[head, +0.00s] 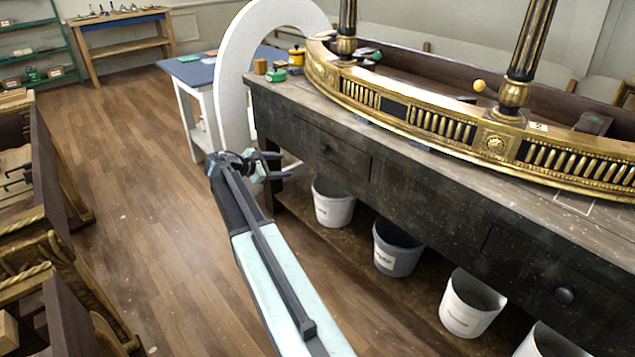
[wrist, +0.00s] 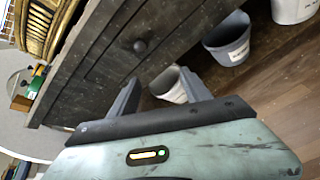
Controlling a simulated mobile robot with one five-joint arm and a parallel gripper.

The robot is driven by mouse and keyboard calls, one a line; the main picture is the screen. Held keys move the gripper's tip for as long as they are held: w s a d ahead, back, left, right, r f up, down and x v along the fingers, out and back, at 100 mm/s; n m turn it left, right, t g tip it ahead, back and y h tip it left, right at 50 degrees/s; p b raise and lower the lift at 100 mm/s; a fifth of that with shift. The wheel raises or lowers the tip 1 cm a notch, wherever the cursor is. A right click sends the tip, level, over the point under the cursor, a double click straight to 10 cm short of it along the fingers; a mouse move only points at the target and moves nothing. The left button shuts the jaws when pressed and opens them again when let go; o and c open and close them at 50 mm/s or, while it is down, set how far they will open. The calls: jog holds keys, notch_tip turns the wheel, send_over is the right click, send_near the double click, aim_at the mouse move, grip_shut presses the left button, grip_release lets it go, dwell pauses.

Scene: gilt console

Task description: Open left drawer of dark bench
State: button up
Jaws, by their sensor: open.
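The dark bench (head: 415,190) runs from the middle to the right of the head view. Its left drawer (head: 330,155) is closed and flush with the front, with a small dark round knob (head: 324,148). The knob also shows in the wrist view (wrist: 140,46), beyond the fingertips. My gripper (head: 276,165) is open and empty, in front of the bench and to the left of the knob, apart from it. In the wrist view its two fingers (wrist: 160,88) point towards the drawer front. A second drawer (head: 545,270) with a knob (head: 564,295) is closed at right.
Several buckets (head: 333,203) stand on the low shelf under the bench. A gilt console (head: 440,125) lies on the bench top. A white arch (head: 235,80) stands by the bench's left end. Open wooden floor (head: 140,190) lies to the left.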

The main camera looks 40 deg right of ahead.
aim_at(321, 149)
jog(key=d+f+n+h+b, duration=0.1)
jog(key=d+n+b, duration=0.1)
jog(key=d, duration=0.4)
jog(key=w+d+f+n+h+b, duration=0.1)
jog(key=d+n+h+b, duration=0.1)
jog(key=d+b, duration=0.2)
jog(key=w+d+f+n+h+b, duration=0.1)
jog(key=d+b, duration=0.2)
jog(key=d, duration=0.7)
jog(key=shift+w+f+n+g+h, duration=0.15)
jog(key=shift+f+n+g+h, duration=0.1)
jog(key=shift+n+g+h, duration=0.15)
grip_shut()
